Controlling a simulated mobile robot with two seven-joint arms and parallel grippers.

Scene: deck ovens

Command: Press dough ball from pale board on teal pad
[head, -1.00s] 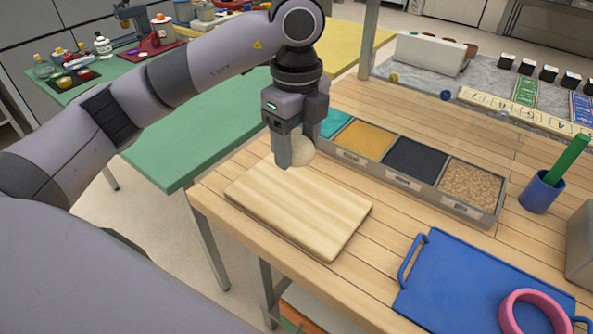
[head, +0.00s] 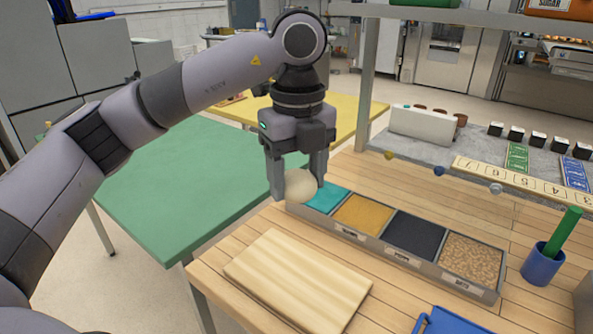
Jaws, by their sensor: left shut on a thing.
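My left gripper (head: 298,190) is shut on a pale dough ball (head: 300,187), held between its two fingers in the air. The pale board (head: 298,280) lies on the wooden table in front of the gripper, and its visible top is bare. The teal pad (head: 329,198) is the leftmost compartment of the grey divided tray. The ball is just left of the pad in the picture and partly overlaps the tray's left end. I cannot tell the exact gap between ball and tray. My right gripper is not in view.
The tray's other compartments hold a yellow fill (head: 363,215), a dark fill (head: 414,232) and a tan grainy fill (head: 471,260). A blue cup (head: 541,264) with a green stick stands right. A blue tray (head: 450,322) is at the bottom edge. A green table (head: 160,190) is at left.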

